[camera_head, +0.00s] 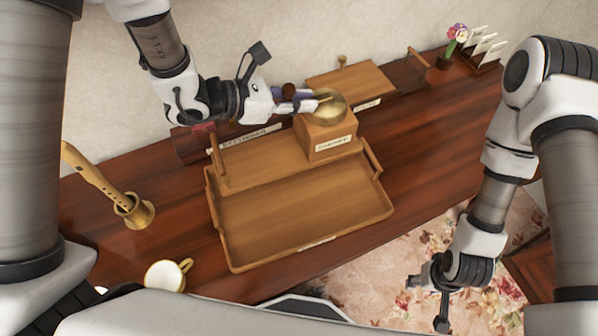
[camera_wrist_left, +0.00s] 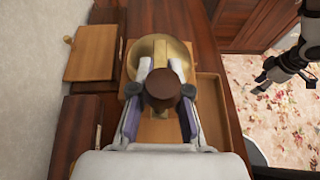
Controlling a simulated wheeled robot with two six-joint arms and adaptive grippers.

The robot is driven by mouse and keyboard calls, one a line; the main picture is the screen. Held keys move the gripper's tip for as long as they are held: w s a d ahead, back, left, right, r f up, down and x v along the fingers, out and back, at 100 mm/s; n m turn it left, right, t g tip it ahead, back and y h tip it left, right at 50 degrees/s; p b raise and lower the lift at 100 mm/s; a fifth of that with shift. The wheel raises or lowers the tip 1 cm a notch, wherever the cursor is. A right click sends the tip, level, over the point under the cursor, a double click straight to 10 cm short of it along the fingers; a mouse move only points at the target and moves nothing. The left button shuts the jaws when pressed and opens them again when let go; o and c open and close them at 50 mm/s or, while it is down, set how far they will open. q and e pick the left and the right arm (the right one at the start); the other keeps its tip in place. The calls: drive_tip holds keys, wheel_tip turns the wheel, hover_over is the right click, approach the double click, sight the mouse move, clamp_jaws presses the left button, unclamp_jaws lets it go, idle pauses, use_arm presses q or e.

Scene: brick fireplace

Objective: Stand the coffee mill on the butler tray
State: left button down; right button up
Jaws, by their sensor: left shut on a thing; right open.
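The coffee mill is a wooden box (camera_head: 327,145) with a round brass top and a label on its front. My left gripper (camera_head: 300,100) is shut on the mill's upper part. In the left wrist view its fingers (camera_wrist_left: 160,95) close around the dark brown knob, in front of the brass dome (camera_wrist_left: 150,50). The mill looks upright at the back right of the wooden butler tray (camera_head: 300,215); I cannot tell whether its base touches the tray. The tray has raised handles and a bare front floor. My right gripper (camera_head: 440,295) is open and empty, low at the right.
A wooden box with a knob (camera_head: 350,82) stands behind the mill. A brass pot with a wooden recorder-like stick (camera_head: 133,211) and a white cup (camera_head: 165,275) stand left of the tray. A flower pot (camera_head: 445,60) and card rack (camera_head: 485,50) are far right.

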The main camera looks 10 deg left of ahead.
sight(301, 134)
use_arm(q)
wheel_tip(301, 134, down, 10)
drive_tip(key=shift+w+r+p, duration=0.1)
drive_tip(key=shift+r+p, duration=0.05)
drive_tip(key=shift+p, duration=0.85)
drive_tip(key=shift+f+b, duration=0.2)
drive_tip(key=shift+b, duration=0.1)
drive_tip(key=c, duration=1.1)
unclamp_jaws()
drive_tip(key=shift+c, duration=0.2)
